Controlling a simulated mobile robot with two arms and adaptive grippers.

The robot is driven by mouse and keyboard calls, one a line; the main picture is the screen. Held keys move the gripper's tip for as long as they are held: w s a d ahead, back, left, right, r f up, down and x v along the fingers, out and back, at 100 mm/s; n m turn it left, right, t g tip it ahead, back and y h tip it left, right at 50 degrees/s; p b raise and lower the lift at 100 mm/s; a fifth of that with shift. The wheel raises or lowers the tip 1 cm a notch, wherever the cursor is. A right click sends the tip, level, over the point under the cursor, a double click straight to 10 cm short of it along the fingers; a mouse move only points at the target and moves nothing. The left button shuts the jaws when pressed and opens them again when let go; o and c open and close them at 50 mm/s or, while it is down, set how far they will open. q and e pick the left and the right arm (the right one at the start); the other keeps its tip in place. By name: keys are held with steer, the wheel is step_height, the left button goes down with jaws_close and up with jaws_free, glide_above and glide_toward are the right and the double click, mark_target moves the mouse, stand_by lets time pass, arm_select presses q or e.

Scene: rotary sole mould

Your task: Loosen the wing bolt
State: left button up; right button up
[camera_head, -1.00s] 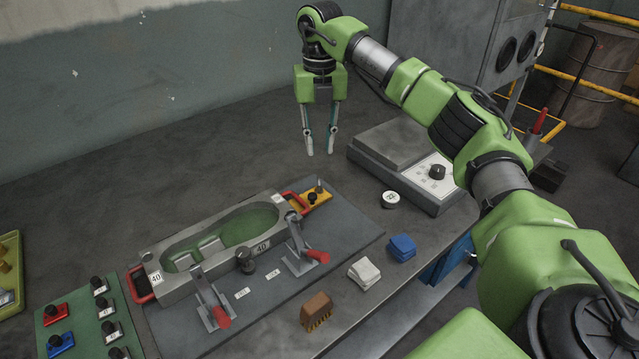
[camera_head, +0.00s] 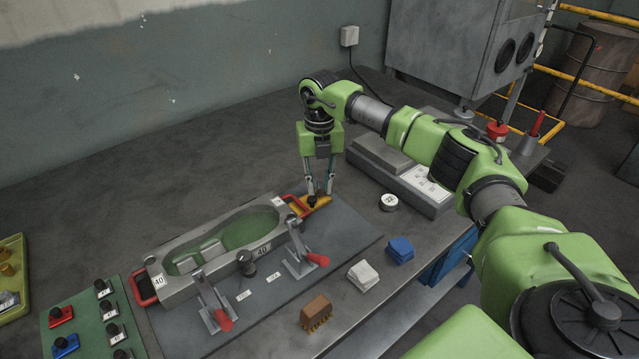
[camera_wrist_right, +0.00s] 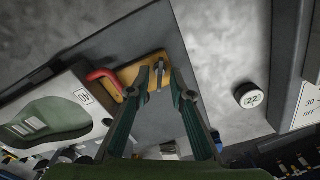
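The sole mould (camera_head: 180,289) lies on a dark plate, a green sole-shaped hollow in its top. A yellow bracket (camera_head: 322,204) sits at its right end, next to a red handle (camera_head: 291,204). In the right wrist view, a small upright grey piece, seemingly the wing bolt (camera_wrist_right: 159,72), stands on the yellow bracket (camera_wrist_right: 130,72). My right gripper (camera_head: 319,194) points down over the bracket. Its fingers are apart, one on each side of the piece in the wrist view (camera_wrist_right: 160,76); contact cannot be made out. My left gripper is not in view.
Two toggle clamps with red grips (camera_head: 223,319) (camera_head: 318,260) stand before the mould. A brown brush (camera_head: 316,313), white cloth (camera_head: 363,276), blue cloth (camera_head: 400,249) and round "22" piece (camera_head: 388,202) lie along the front. A grey control box (camera_head: 420,186) stands to the right.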

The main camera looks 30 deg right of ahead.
jaws_close()
steer(key=shift+n, duration=0.4)
steer(key=n, duration=0.4)
steer(key=shift+d+n, duration=0.1)
steer(key=shift+n, duration=0.2)
steer(key=n, duration=0.5)
steer(key=shift+d+n, duration=0.1)
steer(key=shift+n, duration=0.2)
steer(key=n, duration=0.6)
steer(key=shift+w+d, duration=0.1)
steer(key=shift+w, duration=0.05)
steer(key=n, duration=0.5)
steer(key=shift+w+n+b, duration=0.1)
steer(key=shift+n+b, duration=0.2)
steer(key=shift+b, duration=0.05)
steer(key=shift+o, duration=0.7)
jaws_free()
